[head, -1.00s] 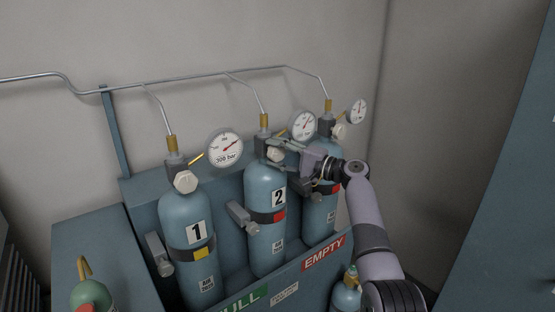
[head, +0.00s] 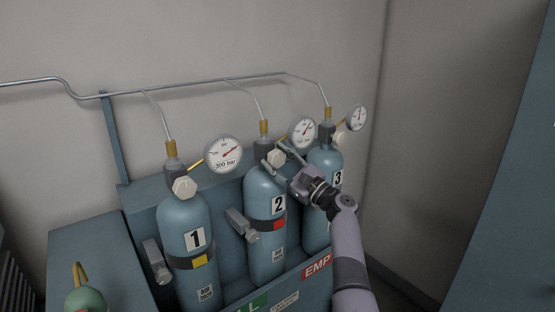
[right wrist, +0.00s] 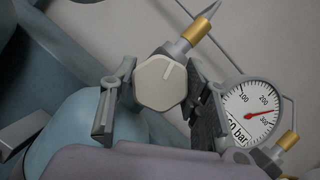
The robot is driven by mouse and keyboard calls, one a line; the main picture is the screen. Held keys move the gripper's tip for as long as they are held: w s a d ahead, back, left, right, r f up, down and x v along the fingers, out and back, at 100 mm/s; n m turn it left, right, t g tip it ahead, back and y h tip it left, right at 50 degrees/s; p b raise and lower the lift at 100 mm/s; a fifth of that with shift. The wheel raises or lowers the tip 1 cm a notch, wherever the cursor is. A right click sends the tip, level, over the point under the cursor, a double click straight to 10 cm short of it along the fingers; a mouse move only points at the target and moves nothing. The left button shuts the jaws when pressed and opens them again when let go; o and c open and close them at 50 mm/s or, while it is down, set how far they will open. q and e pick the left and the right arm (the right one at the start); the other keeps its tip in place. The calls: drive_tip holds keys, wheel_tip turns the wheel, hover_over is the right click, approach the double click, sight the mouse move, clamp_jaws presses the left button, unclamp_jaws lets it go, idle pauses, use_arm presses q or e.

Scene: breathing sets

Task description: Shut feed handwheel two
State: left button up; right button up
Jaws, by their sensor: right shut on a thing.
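Cylinder two (head: 265,215) is a blue bottle with a "2" label and a red square on its strap. Its feed handwheel (head: 277,158) is a pale faceted knob with a light line on its face, also in the right wrist view (right wrist: 152,88). My right gripper (head: 273,155) is shut on this handwheel, one finger on each side, and comes in from the lower right. In the right wrist view the line on the knob points up and slightly right. The gauge (right wrist: 250,112) beside it has a red-tipped needle. My left gripper is not in view.
Cylinder one (head: 185,225) with its handwheel (head: 184,187) stands to the left, and cylinder three (head: 323,160) stands close behind my right gripper. Thin pipes (head: 205,82) run along the wall above. A green-topped bottle (head: 85,300) is at the lower left.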

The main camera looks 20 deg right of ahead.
drive_tip(key=shift+m+t+h+p, duration=0.2)
drive_tip(key=shift+m+t+h, duration=0.25)
drive_tip(key=shift+m, duration=0.65)
drive_tip(key=shift+m+t+h+p, duration=0.2)
drive_tip(key=shift+m+t+h, duration=0.25)
drive_tip(key=shift+m, duration=0.65)
drive_tip(key=o, duration=1.2)
drive_tip(key=shift+c, duration=0.2)
drive_tip(key=v, duration=1.2)
